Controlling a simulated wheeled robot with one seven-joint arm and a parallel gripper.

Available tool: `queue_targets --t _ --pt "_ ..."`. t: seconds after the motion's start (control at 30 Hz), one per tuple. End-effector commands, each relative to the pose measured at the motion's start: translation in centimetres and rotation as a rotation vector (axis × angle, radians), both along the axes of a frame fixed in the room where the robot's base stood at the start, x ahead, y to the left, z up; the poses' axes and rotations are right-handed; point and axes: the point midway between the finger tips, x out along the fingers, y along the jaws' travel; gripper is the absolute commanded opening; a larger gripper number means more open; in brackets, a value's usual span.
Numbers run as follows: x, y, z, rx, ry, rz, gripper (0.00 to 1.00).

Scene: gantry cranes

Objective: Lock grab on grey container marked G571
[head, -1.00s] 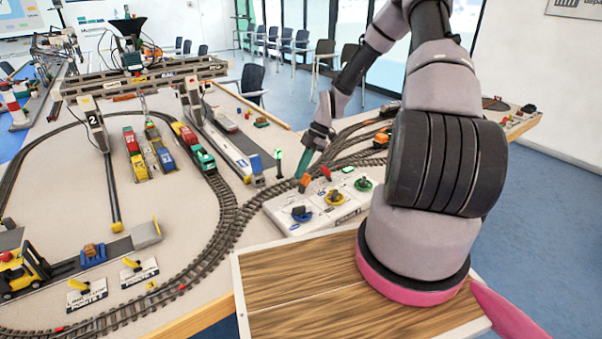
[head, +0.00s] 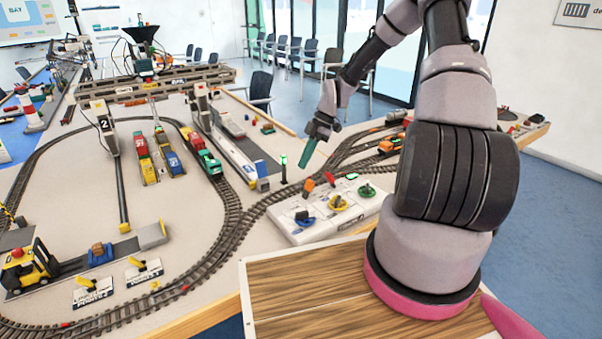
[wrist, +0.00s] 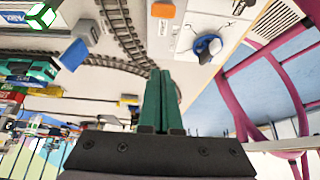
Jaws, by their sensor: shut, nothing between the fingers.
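My gripper (head: 304,163) is shut and empty, its teal fingers pointing down above the back left of the white control panel (head: 290,233). In the wrist view the two teal fingers (wrist: 160,88) lie side by side. The panel carries an orange lever (head: 308,186), a red lever (head: 329,179), a blue knob (head: 304,218), a yellow knob (head: 339,203) and a green knob (head: 366,190). The fingertips are apart from the orange lever. The gantry crane (head: 150,85) spans the tracks at the back left. I cannot make out a container marked G571 or the grab's state.
A green signal (head: 283,168) stands just left of the gripper. Model rail track (head: 225,225) curves around the panel. A wooden board (head: 310,290) lies in front of the panel.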

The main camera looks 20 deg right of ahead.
Motion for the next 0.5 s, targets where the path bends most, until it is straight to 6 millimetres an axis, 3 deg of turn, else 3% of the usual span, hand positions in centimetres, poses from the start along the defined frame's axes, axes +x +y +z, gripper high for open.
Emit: queue_targets --t 0.2,0.5 --pt "0.8 -2.5 2.6 -0.001 -0.001 -0.002 0.00" --pt "1.0 -3.2 3.5 0.000 0.002 -0.001 0.00"
